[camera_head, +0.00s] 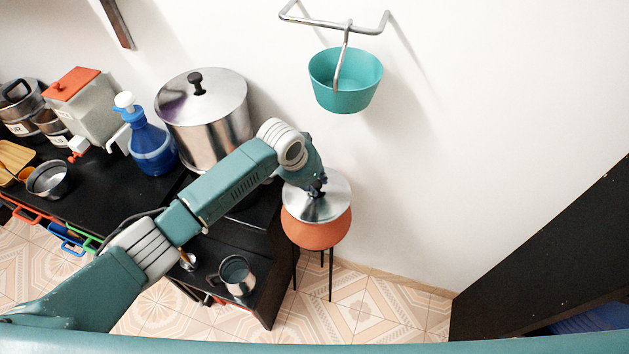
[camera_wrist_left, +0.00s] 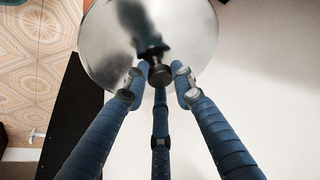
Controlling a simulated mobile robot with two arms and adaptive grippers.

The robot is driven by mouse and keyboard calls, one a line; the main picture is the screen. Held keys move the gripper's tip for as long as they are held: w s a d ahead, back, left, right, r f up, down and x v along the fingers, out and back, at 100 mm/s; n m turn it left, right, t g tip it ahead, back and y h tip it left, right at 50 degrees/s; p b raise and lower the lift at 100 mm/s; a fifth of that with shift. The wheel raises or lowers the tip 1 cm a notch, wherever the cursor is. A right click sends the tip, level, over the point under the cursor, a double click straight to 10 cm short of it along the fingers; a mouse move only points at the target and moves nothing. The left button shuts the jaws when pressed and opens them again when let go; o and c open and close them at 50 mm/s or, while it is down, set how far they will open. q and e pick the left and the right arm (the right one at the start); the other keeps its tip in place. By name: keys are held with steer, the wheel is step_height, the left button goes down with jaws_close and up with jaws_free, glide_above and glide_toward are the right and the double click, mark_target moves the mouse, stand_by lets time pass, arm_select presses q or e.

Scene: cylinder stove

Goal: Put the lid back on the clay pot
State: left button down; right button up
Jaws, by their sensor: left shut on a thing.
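The clay pot (camera_head: 318,232) is a round orange vessel on a stand with thin dark legs, right of the black counter. The lid (camera_head: 330,205) is a shiny metal disc directly over the pot's mouth and hides it. I cannot tell whether the lid rests on the rim or hovers just above it. My left gripper (camera_head: 317,184) is over the lid's centre. In the left wrist view, its blue fingers (camera_wrist_left: 158,82) are shut around the dark knob of the lid (camera_wrist_left: 105,50). The pot is hidden in that view. My right gripper is not in view.
A large lidded steel pot (camera_head: 212,140) stands on the black counter (camera_head: 105,185), left of the clay pot. A blue pump bottle (camera_head: 150,145) and a metal cup (camera_head: 237,277) are nearby. A teal bucket (camera_head: 345,85) hangs above from a wall rail. A dark panel (camera_head: 540,255) stands at right.

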arm_select(q)
steer(key=shift+f, duration=0.15)
steer(key=c, duration=1.4)
jaws_free()
steer(key=shift+o, duration=0.2)
steer(key=v, duration=1.2)
